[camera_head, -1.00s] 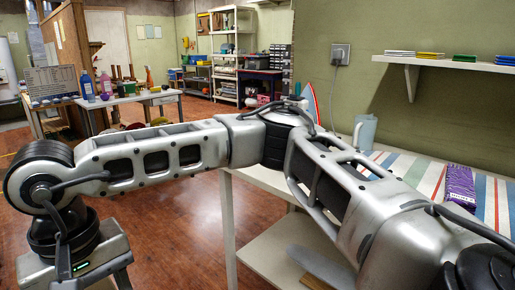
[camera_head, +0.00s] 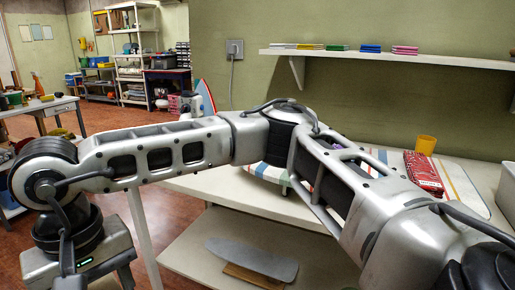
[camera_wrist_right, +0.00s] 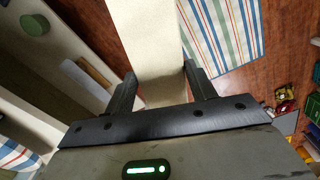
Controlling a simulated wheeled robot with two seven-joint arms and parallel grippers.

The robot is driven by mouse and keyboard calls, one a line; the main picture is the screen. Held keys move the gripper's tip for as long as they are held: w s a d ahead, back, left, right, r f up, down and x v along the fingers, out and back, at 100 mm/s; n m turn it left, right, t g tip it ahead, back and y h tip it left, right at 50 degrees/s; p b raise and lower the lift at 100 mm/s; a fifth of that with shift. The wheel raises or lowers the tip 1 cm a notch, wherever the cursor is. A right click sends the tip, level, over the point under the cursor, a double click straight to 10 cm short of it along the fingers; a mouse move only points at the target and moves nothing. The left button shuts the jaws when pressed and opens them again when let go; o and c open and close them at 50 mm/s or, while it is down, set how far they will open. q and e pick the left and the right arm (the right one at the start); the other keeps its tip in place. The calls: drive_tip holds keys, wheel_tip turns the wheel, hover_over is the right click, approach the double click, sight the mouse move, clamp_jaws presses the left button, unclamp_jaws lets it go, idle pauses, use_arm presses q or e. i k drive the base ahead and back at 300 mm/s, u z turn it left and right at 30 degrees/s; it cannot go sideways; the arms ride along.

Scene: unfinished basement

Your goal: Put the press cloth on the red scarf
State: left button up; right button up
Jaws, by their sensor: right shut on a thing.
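The red scarf (camera_head: 424,173), folded and with a pale pattern, lies on the striped pad (camera_head: 462,186) on the white table, right of my right arm's elbow. My right gripper (camera_wrist_right: 160,70) is shut on a pale beige thing, seemingly the press cloth (camera_wrist_right: 150,35), which stretches away between its fingers in the wrist view. In the head view only my right wrist shows, at the lower left; its fingers and load are below the frame. The gripper is well left of the scarf. My left gripper is in neither view.
A wall shelf (camera_head: 390,57) holds several colored stacks. A grey board (camera_head: 252,260) lies on the table's lower shelf. Open floor lies to the left.

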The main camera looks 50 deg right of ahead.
sight(423, 166)
drive_tip(key=z, duration=1.8)
